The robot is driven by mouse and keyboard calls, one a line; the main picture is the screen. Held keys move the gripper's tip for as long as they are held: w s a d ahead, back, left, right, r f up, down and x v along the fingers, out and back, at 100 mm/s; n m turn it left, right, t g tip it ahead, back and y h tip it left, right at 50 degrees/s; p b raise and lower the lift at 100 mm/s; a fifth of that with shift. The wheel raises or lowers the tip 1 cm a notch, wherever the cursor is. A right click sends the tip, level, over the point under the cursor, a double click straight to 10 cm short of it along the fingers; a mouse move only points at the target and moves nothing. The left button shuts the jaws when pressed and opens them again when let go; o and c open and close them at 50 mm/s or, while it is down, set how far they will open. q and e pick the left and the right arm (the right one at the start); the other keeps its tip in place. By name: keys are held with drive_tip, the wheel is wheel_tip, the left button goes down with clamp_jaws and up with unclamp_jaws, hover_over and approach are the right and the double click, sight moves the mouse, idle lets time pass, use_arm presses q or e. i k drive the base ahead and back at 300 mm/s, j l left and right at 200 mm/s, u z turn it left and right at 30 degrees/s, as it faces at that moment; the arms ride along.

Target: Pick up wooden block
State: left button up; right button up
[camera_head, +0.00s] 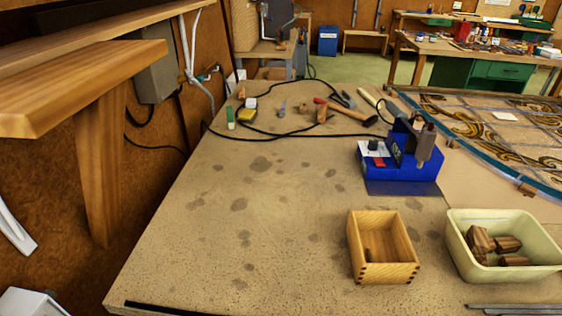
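Several brown wooden blocks (480,240) lie in a pale green plastic bin (455,262) at the right front of the workbench. An open wooden box (386,273) with finger-jointed corners stands just left of the bin. Neither of my grippers can be made out in the head view.
A blue machine (402,165) stands behind the box. A leaded panel (480,122) lies at the right back. Hand tools, a hammer (345,113) and a black cable lie at the back. Grey strips (515,307) lie at the front right. The bench's left middle is clear.

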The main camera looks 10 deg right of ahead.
sight(525, 189)
drive_tip(key=l+z, duration=0.1)
drive_tip(key=z, duration=1.8)
